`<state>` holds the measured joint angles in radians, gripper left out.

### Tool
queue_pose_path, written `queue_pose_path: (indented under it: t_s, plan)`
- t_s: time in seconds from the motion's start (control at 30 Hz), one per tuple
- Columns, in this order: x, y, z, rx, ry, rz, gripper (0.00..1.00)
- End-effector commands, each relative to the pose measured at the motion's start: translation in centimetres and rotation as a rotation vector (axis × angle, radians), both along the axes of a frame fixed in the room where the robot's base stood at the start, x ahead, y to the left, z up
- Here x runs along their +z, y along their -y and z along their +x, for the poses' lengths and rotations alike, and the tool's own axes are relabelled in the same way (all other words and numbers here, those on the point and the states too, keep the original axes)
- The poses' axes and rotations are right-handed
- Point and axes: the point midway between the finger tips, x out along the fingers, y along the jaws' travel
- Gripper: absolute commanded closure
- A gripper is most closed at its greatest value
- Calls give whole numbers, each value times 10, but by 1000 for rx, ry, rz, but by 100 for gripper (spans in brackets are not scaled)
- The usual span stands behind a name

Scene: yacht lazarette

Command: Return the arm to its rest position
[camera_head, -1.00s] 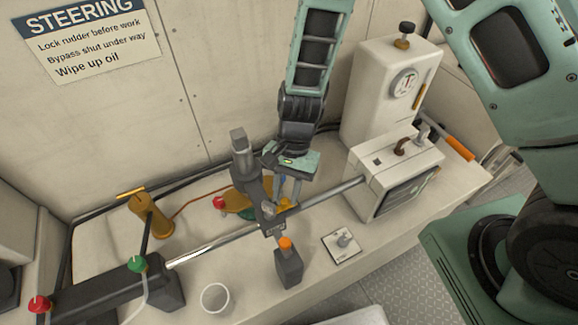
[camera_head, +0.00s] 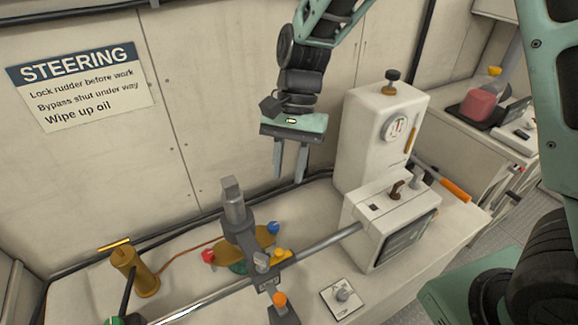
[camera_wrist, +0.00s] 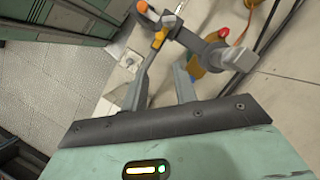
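My gripper (camera_head: 290,160) hangs above the bench, fingers pointing down, in front of the wall and left of the white gauge cabinet (camera_head: 370,140). Its two grey fingers are apart with nothing between them. In the wrist view my gripper (camera_wrist: 160,92) also shows its fingers spread and empty, with the bench fittings beyond. Below it in the head view, clear of the fingers, are a grey upright lever (camera_head: 234,205) and a steel rod (camera_head: 325,241).
A white box with a dark screen (camera_head: 405,240) and the gauge cabinet stand right of my gripper. A brass cylinder (camera_head: 135,275) stands at the bench's left. Red, blue and yellow knobs sit near the lever.

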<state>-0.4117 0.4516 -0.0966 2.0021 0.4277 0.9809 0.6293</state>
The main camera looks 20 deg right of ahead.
Motion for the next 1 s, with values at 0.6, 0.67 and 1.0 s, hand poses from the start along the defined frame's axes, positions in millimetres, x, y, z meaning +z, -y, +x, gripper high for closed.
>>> queue_pose_path:
  t_s: [0.6, 0.67, 1.0]
  plan:
    - [2, -7, -24, 135, 52, 29, 72]
    - [3, -11, -46, 257, 98, 49, 72]
    - [-11, -1, -166, 1064, 396, 78, 72]
